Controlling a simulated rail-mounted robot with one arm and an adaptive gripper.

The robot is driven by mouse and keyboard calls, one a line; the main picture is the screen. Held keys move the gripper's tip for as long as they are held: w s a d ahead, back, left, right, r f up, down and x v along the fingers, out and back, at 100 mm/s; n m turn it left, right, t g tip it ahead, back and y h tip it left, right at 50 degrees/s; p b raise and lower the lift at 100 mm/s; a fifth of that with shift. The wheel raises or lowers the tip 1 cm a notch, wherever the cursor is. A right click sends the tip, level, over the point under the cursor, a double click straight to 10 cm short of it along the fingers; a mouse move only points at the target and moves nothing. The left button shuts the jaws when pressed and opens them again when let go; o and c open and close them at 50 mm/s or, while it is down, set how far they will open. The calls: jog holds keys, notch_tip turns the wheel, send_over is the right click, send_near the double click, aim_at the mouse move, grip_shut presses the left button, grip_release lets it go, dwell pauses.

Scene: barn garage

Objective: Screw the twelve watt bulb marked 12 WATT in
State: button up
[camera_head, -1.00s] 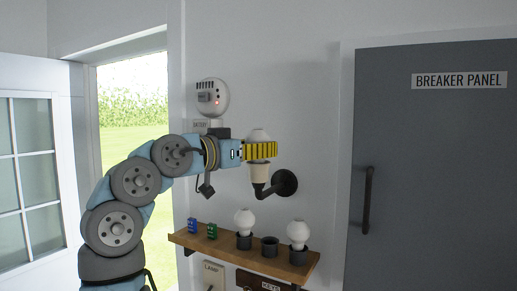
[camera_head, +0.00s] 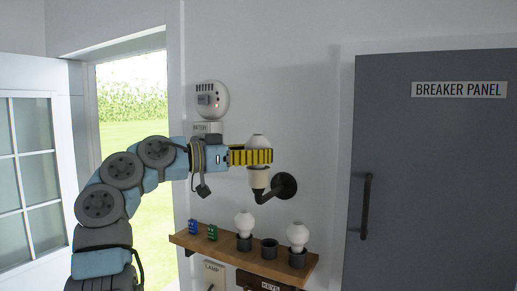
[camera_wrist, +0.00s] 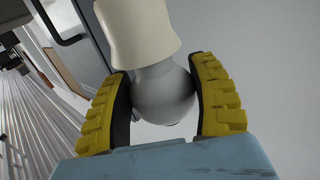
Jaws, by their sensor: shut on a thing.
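My gripper (camera_head: 251,157) has its yellow ribbed fingers around a white bulb (camera_head: 257,140) at the wall lamp. The wrist view shows the gripper (camera_wrist: 163,100) closed on the round bulb (camera_wrist: 160,95) from both sides. The bulb's neck meets the cream socket (camera_wrist: 138,30); whether it is threaded in is hidden. The socket (camera_head: 258,178) sits on a dark bracket (camera_head: 284,187) fixed to the wall. No wattage mark is readable on the held bulb.
A wooden shelf (camera_head: 215,251) below carries two more white bulbs (camera_head: 244,224) in dark holders, an empty holder (camera_head: 269,249), and blue and green batteries (camera_head: 193,227). A round alarm (camera_head: 211,99) is on the wall behind my wrist. A grey breaker panel door (camera_head: 440,170) stands right.

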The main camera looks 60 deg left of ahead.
jog(key=shift+m+g+h+p, duration=0.3)
jog(key=shift+m+h+p, duration=0.7)
jog(key=shift+h+p, duration=0.8)
jog(key=o, duration=0.9)
jog(key=shift+c, duration=0.2)
jog(key=shift+f+n+y+b, duration=0.25)
jog(key=shift+n+y+b, duration=0.15)
jog(key=shift+y+b, duration=0.5)
jog(key=n+y+b, duration=0.1)
jog(key=b, duration=0.2)
jog(key=shift+y, duration=0.4)
jog(key=shift+r+n+y+b, duration=0.1)
jog(key=shift+n+y+b, duration=0.45)
jog(key=shift+b, duration=0.4)
jog(key=shift+d+n+y+b, duration=0.1)
jog(key=shift+n+y+b, duration=0.35)
jog(key=shift+y+b, duration=0.4)
jog(key=shift+y, duration=0.3)
